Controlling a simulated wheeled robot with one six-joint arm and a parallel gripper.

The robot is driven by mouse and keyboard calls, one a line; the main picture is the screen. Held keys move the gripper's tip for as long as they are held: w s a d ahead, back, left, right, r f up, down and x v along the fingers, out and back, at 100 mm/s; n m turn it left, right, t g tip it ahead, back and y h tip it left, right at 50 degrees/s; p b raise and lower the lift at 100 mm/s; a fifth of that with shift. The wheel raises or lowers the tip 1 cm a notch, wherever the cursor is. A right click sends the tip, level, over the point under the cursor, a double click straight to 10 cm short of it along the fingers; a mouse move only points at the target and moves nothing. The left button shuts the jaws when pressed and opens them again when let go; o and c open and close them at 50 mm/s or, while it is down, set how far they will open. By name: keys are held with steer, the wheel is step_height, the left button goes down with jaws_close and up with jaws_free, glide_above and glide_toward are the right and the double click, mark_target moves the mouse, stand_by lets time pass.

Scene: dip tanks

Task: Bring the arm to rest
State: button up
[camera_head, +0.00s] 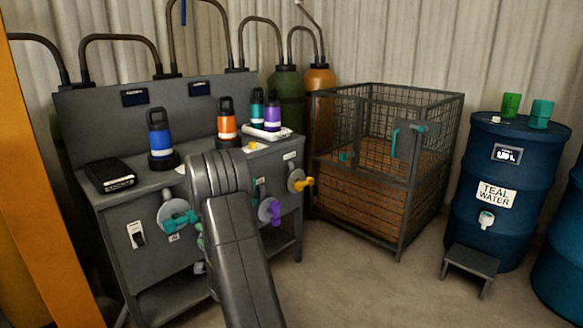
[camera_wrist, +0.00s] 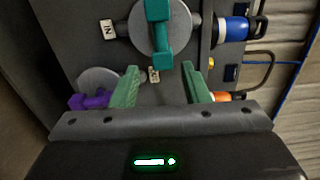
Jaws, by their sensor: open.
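My gripper (camera_wrist: 160,82) shows in the wrist view with its two green fingers spread apart and nothing between them. Beyond the fingertips is the grey front panel of the bench (camera_head: 150,255), with a small label. A teal valve handle (camera_wrist: 158,35) lies just beyond the fingers at the top, and a purple valve handle (camera_wrist: 90,101) is at the left. In the head view my grey arm rises in front of the bench and hides part of the panel. My gripper is mostly hidden behind it there.
On the bench stand a blue bottle (camera_head: 159,134), an orange bottle (camera_head: 227,119) and a black box (camera_head: 109,174). A yellow valve handle (camera_head: 304,184) sticks out of the panel. A wire cage (camera_head: 408,200) stands right of the bench, then a blue drum (camera_head: 500,225) and a step stool (camera_head: 472,262). Floor between is clear.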

mark_target(185, 221)
steer(key=b+x, duration=0.1)
steer(key=x, duration=1.1)
steer(key=shift+w+a+b, duration=0.25)
steer(key=shift+b, duration=0.1)
steer(key=shift+s+d, duration=0.1)
steer(key=shift+d, duration=0.05)
steer(key=p+v, duration=0.2)
steer(key=v, duration=1.1)
steer(key=b+x, duration=0.2)
steer(key=x, duration=1.1)
steer(key=n+b, duration=0.1)
steer(key=n, duration=0.4)
steer(key=shift+r+n+b, duration=0.25)
steer(key=shift+n+b, duration=0.05)
steer(key=shift+b, duration=0.05)
